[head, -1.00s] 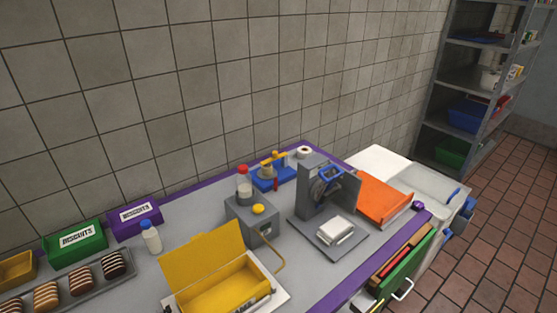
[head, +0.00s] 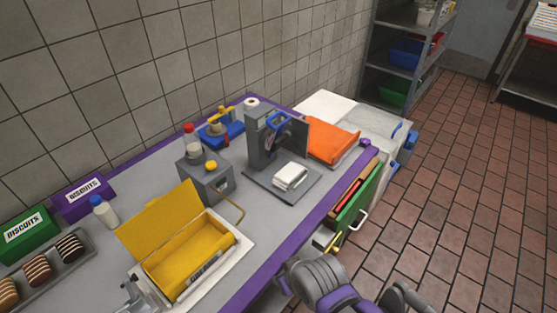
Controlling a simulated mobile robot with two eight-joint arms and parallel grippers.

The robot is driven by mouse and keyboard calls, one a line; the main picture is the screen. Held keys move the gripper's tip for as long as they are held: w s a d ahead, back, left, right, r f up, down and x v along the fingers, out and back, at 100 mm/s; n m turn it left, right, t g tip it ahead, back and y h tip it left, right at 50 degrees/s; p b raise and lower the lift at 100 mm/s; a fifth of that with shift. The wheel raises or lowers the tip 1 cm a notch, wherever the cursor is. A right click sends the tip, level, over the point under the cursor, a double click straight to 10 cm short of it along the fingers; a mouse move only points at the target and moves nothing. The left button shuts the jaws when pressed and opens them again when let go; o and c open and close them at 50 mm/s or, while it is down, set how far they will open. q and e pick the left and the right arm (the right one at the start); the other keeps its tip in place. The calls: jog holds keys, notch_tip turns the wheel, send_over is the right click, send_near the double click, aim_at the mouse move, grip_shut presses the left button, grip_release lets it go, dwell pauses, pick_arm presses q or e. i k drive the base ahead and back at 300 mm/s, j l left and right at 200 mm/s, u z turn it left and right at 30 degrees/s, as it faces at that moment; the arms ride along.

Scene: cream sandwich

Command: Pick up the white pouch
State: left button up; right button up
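The white pouch (head: 290,176) lies flat on the grey base plate of an upright grey machine (head: 264,140), in the middle of the head view. It looks like a small layered white packet. Nothing of mine touches it. A small grey metal part (head: 135,297) at the bottom left edge looks like the tip of my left gripper, beside the yellow box; it is too cut off to tell open from shut. My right arm shows at the bottom centre, well below the pouch; I cannot make out its gripper.
An open yellow box (head: 190,255) stands on a white tray at the front. A grey device (head: 205,180) with a bottle stands left of the machine. An orange folded item (head: 332,142) lies to its right.

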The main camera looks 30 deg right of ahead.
aim_at(290, 175)
jog(key=l+z, duration=0.15)
jog(key=l, duration=0.35)
jog(key=i+l+z, duration=0.15)
jog(key=l, duration=0.35)
jog(key=i+l+z, duration=0.15)
jog(key=l, duration=0.3)
jog(key=i+j, duration=0.25)
